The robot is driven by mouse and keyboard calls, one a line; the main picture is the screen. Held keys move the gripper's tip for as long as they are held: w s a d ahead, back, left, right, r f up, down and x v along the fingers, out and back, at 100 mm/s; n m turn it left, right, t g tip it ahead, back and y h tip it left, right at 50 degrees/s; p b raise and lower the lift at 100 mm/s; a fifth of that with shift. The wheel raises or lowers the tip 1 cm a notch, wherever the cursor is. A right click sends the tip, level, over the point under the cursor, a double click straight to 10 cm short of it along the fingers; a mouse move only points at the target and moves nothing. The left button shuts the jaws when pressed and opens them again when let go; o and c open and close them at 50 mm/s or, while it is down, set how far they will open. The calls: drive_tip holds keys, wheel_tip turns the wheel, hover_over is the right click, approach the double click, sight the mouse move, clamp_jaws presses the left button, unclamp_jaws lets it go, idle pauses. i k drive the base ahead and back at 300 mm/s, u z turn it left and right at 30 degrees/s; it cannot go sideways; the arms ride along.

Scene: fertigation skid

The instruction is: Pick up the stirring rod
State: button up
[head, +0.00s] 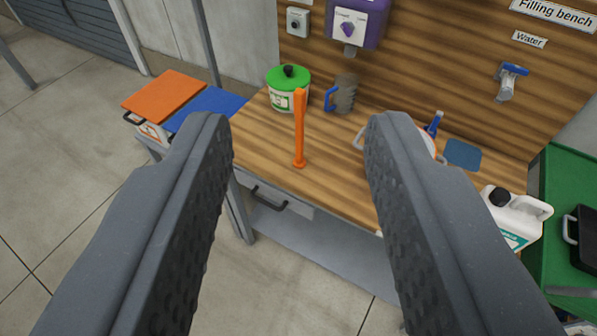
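An orange stirring rod (299,130) appears upright over the wooden filling bench (262,148), with its wider foot at the lower end. In the picture it overlaps the right edge of a green-lidded white tub. My gripper (288,122) is open and empty. Its two grey fingers frame the rod from left and right, but the rod looks farther off and apart from both. The right finger hides part of a white and orange container (427,140).
The green-lidded tub (287,90) and a grey jug with a blue handle (343,94) stand behind the rod. A white canister (515,215) is at right, near a green cabinet (570,200). Orange and blue lids (165,97) are left. A tap (507,82) and purple dispenser (355,20) are on the wall.

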sight(300, 162)
drive_tip(key=z, duration=0.05)
drive_tip(key=k, duration=0.5)
drive_tip(key=u, duration=0.5)
drive_tip(key=i, duration=1.9)
drive_tip(key=z, duration=0.85)
